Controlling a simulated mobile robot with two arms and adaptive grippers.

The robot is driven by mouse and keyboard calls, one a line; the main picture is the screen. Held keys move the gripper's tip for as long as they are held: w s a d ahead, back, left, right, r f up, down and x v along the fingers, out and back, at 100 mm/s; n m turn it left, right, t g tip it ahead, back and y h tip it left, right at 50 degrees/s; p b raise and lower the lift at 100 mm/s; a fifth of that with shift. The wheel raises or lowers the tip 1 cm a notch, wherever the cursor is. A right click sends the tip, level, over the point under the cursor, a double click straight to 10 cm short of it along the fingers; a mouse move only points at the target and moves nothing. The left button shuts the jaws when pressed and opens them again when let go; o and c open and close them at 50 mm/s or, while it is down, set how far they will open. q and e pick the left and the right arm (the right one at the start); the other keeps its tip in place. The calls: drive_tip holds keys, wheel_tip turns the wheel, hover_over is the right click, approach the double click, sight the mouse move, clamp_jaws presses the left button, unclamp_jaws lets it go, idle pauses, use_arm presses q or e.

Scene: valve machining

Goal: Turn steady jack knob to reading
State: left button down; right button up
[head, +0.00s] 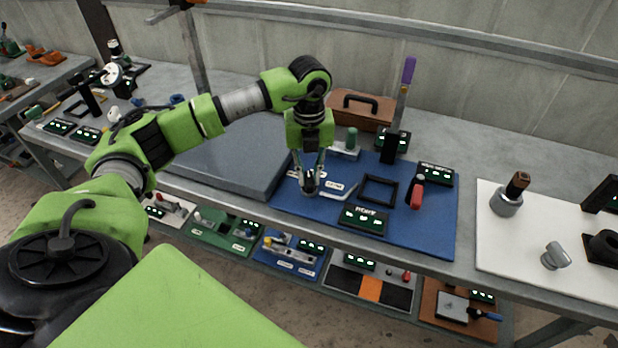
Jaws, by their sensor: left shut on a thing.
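My left gripper (310,184) reaches straight down over the left part of the blue mat (425,236). Its fingers are closed around a small dark knob, which I take to be the steady jack knob; the fingers hide most of it. Small white labels lie beside the fingers on the mat. A black display (363,219) with green characters stands just in front and to the right; its reading is too small to make out. My right gripper is not in view.
A black square frame (379,178), a red-handled tool (417,192) and another display (436,174) are on the mat. A brown case (371,110) stands behind. A grey slab (225,150) lies left; a white board (520,253) with several parts lies right.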

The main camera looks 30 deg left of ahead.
sight(309, 178)
use_arm(q)
drive_tip(key=m+b, duration=0.1)
drive_tip(key=m, duration=0.2)
drive_tip(key=shift+f+m+b, duration=0.1)
drive_tip(key=shift+m+b, duration=0.25)
drive_tip(key=shift+m, duration=0.05)
drive_tip(key=m+b, duration=0.2)
drive_tip(key=m, duration=0.2)
drive_tip(key=shift+m, duration=0.3)
drive_tip(key=m+b, duration=0.1)
drive_tip(key=m, duration=0.3)
drive_tip(key=m+b, duration=0.1)
drive_tip(key=m, duration=0.3)
drive_tip(key=shift+b, duration=0.3)
drive_tip(key=shift+m, duration=0.4)
drive_tip(key=c, duration=2)
unclamp_jaws()
drive_tip(key=shift+o, duration=0.2)
wheel_tip(309, 178, up, 12)
